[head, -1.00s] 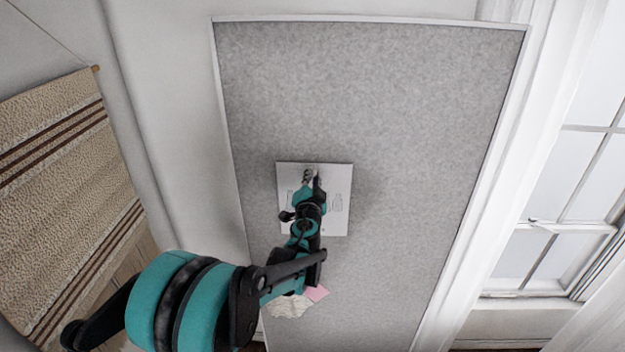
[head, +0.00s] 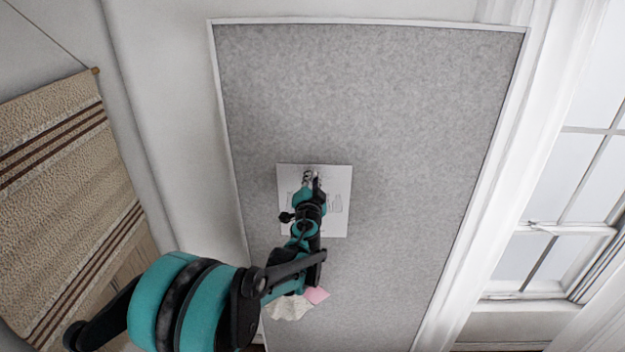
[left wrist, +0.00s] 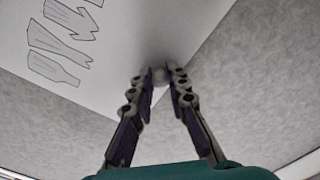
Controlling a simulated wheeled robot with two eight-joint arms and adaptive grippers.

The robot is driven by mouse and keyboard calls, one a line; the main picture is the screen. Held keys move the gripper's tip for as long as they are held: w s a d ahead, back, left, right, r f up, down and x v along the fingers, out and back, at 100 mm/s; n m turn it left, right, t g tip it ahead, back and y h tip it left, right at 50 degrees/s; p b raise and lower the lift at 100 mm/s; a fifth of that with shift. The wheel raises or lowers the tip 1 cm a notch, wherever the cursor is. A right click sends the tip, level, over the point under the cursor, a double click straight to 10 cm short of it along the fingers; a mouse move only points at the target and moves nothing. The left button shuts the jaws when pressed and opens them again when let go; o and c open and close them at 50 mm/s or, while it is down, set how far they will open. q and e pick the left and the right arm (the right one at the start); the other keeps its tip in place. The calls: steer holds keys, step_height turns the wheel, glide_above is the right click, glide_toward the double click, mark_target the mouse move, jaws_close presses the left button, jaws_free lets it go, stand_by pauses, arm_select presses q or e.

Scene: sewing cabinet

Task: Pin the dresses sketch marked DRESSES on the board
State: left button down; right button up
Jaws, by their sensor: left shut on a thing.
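The dresses sketch (head: 336,174) is a white sheet with dress-like outlines, upright against or just in front of the grey board (head: 370,100); I cannot tell if it touches. Its outlines show larger in the left wrist view (left wrist: 60,45); no word is readable. My left gripper (head: 311,180) is at the sheet's upper middle. In the left wrist view its fingertips (left wrist: 160,78) close around a small rounded grey piece at the sheet's edge, which looks like a pin head. The arm hides part of the sheet. My right gripper is out of view.
A pink slip (head: 316,295) and a cream piece (head: 290,308) show low on the board, partly behind my arm. A striped woven hanging (head: 60,150) is at the left, a window (head: 560,220) at the right. The upper board is bare.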

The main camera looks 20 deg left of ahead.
arm_select(q)
steer(key=c, duration=1.4)
jaws_free()
steer(key=s+d, duration=0.2)
steer(key=s, duration=0.9)
steer(key=s+a+f+n+g+y+b, duration=0.1)
steer(key=s+a+f+n+g+b, duration=0.2)
steer(key=s+f+b, duration=0.6)
steer(key=s+a+f+n+g+y+b, duration=0.1)
steer(key=s+a+f+n+g+b, duration=0.2)
steer(key=s+f+b, duration=0.5)
steer(key=s+d+f+g+h+b, duration=0.1)
steer(key=s+d+f+b, duration=0.1)
steer(key=s+f+b, duration=0.2)
steer(key=s+d+f+g+h+b, duration=0.2)
steer(key=s+d+f+b, duration=0.1)
steer(key=f, duration=0.8)
steer(key=s+d+f+g+h+b, duration=0.1)
steer(key=s+f+b, duration=0.3)
steer(key=f, duration=0.4)
steer(key=shift+s+d+f+n+g+h+b, duration=0.2)
steer(key=shift+s+d+n+g+h+b, duration=0.15)
steer(key=shift+s+d+h, duration=0.45)
